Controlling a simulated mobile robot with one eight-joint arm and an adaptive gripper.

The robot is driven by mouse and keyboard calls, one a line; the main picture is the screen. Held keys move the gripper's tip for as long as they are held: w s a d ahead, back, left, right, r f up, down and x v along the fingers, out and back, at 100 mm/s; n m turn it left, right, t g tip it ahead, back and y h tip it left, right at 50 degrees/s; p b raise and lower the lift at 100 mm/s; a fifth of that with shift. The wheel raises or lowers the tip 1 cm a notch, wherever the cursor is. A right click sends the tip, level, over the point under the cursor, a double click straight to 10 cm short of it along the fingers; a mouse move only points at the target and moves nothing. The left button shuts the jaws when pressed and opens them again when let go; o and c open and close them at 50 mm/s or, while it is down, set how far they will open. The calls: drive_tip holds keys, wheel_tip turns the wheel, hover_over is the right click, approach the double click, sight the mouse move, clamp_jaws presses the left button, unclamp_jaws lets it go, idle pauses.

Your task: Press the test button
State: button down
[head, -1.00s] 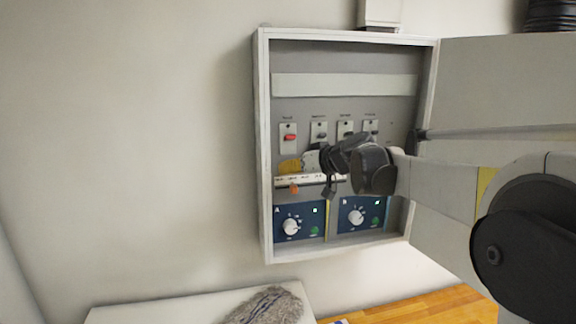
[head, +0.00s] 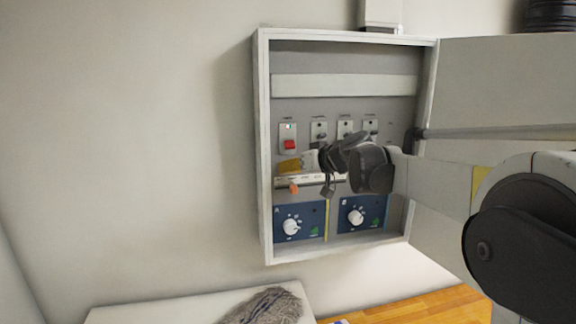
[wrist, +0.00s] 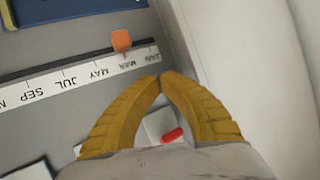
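A wall cabinet (head: 262,120) stands open. My gripper (head: 289,167) is inside the cabinet, just below the red switch (head: 289,144). In the wrist view its yellow fingertips (wrist: 163,76) meet, with nothing between them, beside the month scale (wrist: 70,78). The red lever (wrist: 172,135) shows between the finger bases.
Three dark switches stand right of the red one, such as this switch (head: 320,132). An orange slider (head: 294,188) sits on the month scale. The open cabinet door (head: 500,85) and its stay rod (head: 490,131) are on the right. A grey mop head (head: 262,304) lies below on a white surface.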

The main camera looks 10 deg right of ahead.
drive_tip(key=shift+s, duration=0.8)
drive_tip(key=s, duration=0.5)
idle(0.4)
idle(0.5)
